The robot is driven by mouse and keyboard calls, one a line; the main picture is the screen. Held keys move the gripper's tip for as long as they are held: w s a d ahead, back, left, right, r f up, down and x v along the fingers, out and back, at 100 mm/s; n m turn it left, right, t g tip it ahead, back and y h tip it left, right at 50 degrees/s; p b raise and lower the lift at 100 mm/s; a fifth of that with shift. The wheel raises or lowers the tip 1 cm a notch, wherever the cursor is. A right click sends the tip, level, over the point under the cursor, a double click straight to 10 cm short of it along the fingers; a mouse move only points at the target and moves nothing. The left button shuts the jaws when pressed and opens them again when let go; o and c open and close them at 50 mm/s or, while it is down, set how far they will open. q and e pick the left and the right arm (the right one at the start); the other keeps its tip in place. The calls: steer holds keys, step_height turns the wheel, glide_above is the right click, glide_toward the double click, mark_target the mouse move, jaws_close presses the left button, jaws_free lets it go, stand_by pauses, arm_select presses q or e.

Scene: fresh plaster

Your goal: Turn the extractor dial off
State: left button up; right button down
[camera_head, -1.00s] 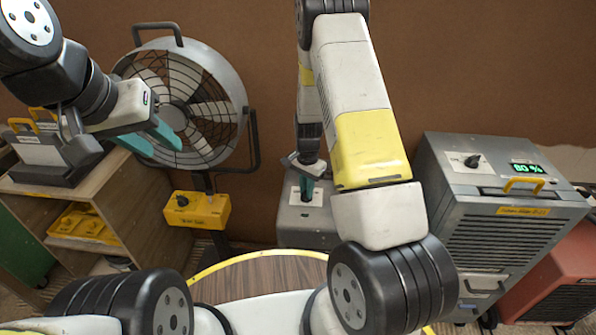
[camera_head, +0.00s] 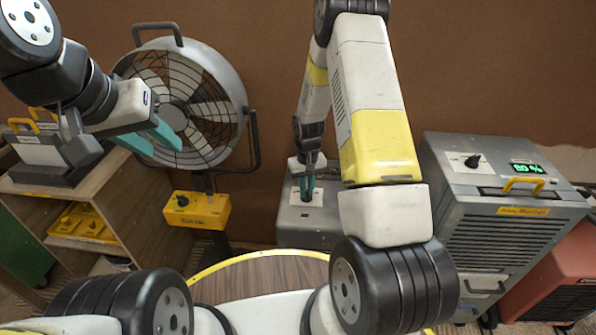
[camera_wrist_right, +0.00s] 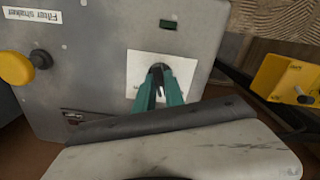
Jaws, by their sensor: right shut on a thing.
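The grey extractor box (camera_head: 300,232) stands behind the round table, with a white plate on its top. The wrist view shows the same grey box (camera_wrist_right: 100,60), and a dial (camera_wrist_right: 159,69) on the white plate (camera_wrist_right: 186,66). My right gripper (camera_head: 307,192) reaches down onto that plate. In the wrist view its teal fingers (camera_wrist_right: 159,84) are shut on the dial, one on each side. The fingers hide most of the dial, and I cannot read its setting. My left gripper (camera_head: 158,138) is open and empty, in front of the fan at the left.
A fan (camera_head: 180,105) and a yellow box (camera_head: 205,211) with a black knob stand at the left. A grey unit (camera_head: 490,200) with a dial and green display stands right. On the grey box, a yellow knob (camera_wrist_right: 15,68) sits beside a "Filter shaker" label (camera_wrist_right: 33,14).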

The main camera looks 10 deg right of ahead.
mark_target(307, 191)
steer(key=shift+w+n, duration=0.1)
steer(key=shift+n, duration=2.1)
steer(key=c, duration=1.4)
jaws_free()
steer(key=shift+c, duration=0.2)
steer(key=shift+r, duration=0.1)
step_height(307, 191, up, 8)
steer(key=shift+f, duration=0.2)
